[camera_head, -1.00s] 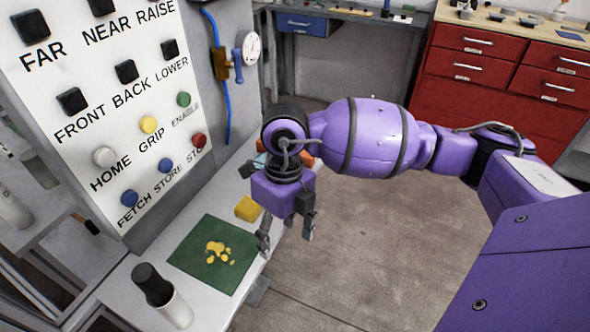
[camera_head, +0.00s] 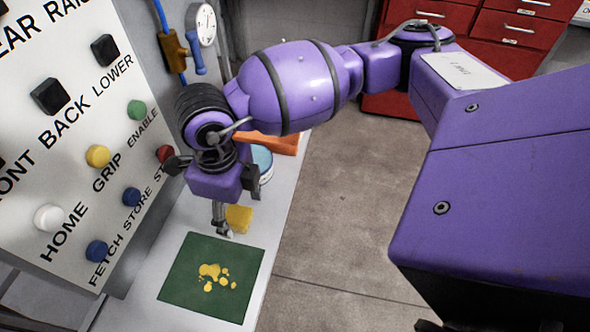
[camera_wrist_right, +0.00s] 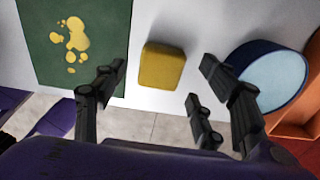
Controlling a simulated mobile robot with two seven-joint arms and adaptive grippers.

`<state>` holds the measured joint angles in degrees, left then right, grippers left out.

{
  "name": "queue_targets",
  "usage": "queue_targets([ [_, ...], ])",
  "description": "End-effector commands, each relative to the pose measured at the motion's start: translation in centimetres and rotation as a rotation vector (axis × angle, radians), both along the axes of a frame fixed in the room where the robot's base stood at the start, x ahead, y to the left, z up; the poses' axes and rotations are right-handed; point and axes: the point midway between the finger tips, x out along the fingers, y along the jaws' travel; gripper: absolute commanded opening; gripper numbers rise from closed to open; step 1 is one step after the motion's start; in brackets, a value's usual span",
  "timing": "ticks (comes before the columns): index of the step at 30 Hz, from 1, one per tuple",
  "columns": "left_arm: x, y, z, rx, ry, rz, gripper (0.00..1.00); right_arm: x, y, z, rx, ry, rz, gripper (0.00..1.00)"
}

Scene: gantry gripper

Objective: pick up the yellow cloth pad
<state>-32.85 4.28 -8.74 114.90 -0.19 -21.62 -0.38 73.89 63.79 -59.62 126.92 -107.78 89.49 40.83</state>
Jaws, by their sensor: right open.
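The yellow cloth pad (camera_head: 238,218) lies on the white bench top, just past the green mat, partly behind my right gripper in the head view. In the right wrist view the pad (camera_wrist_right: 162,66) shows whole, a rounded yellow block between and ahead of the fingertips. My right gripper (camera_head: 222,205) is open and empty above the bench, close to the pad; its fingers (camera_wrist_right: 160,75) stand apart on both sides of it, and no contact shows. My left gripper is not in view.
A green mat (camera_head: 178,286) with yellow blotches lies beside the pad. A round blue-rimmed container (camera_wrist_right: 285,112) and an orange tray (camera_head: 285,143) stand on the pad's other side. A panel of buttons (camera_head: 75,130) rises at the left. The bench edge borders open floor.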

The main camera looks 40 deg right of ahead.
Motion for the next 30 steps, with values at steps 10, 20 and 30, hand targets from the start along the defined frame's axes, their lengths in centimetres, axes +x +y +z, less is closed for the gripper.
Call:
queue_targets([
  [10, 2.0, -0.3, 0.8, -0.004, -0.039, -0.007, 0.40, -0.1, 0.0, -2.8, 0.000, 0.002, -0.003, 0.65],
  [20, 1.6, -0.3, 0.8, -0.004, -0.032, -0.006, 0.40, -0.1, 0.0, -2.7, -0.001, 0.001, -0.002, 0.36],
  [30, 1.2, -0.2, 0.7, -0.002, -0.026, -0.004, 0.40, 0.0, 0.0, -2.6, -0.001, -0.001, -0.002, 0.17],
])
